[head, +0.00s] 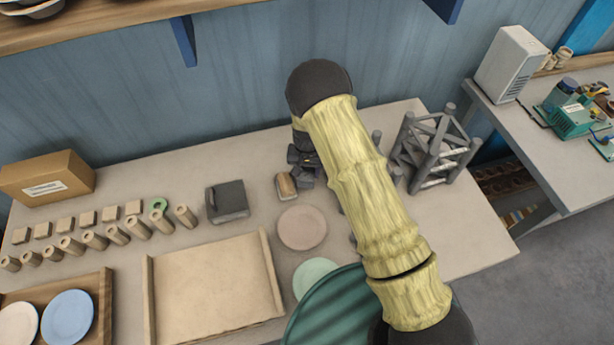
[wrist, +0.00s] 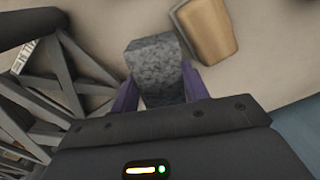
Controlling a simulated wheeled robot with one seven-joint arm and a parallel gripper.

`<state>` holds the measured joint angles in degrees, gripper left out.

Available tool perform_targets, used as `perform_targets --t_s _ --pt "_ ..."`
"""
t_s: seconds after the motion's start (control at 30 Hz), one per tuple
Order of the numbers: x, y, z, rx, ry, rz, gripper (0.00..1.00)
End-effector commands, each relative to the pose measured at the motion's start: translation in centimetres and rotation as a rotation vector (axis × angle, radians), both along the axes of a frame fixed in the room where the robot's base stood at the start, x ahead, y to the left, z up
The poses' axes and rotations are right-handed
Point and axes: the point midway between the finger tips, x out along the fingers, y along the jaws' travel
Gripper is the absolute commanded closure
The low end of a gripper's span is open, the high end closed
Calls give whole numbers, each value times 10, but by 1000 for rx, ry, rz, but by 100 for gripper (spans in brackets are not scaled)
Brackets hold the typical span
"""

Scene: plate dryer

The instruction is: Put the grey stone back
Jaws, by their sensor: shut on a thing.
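The grey stone (wrist: 155,68) is a speckled rectangular block. In the wrist view it sits between the two purple fingers of my gripper (wrist: 161,90), which is shut on it. In the head view my gripper (head: 302,165) is a dark shape at the back middle of the table, partly behind my arm. I cannot make out the stone there. A tan and brown block (head: 286,187) lies on the table just beside my gripper. It also shows close to the stone in the wrist view (wrist: 205,30). I cannot tell whether the stone touches the table.
A dark grey block-like holder (head: 227,202) stands left of my gripper. A grey strut rack (head: 437,150) stands to the right. A pink plate (head: 302,228) and a pale green plate (head: 314,277) lie in front. A wooden tray (head: 215,290) is front left.

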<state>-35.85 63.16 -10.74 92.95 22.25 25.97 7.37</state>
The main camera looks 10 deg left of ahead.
Motion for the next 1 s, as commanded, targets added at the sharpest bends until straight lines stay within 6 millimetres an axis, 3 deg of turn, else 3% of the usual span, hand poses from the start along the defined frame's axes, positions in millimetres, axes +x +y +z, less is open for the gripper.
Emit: perform_targets --t_s 0.23,0.3,0.63,0.67,0.7,1.0 --pt "1 -3 -28 -1 2 -5 79" --pt "1 -4 -35 0 1 -7 88" --pt "0 -1 -40 1 0 -2 88" --pt "0 -1 -40 0 1 -2 53" --pt "0 -1 -40 0 1 -2 46" --pt "0 -1 -39 0 1 -2 46"
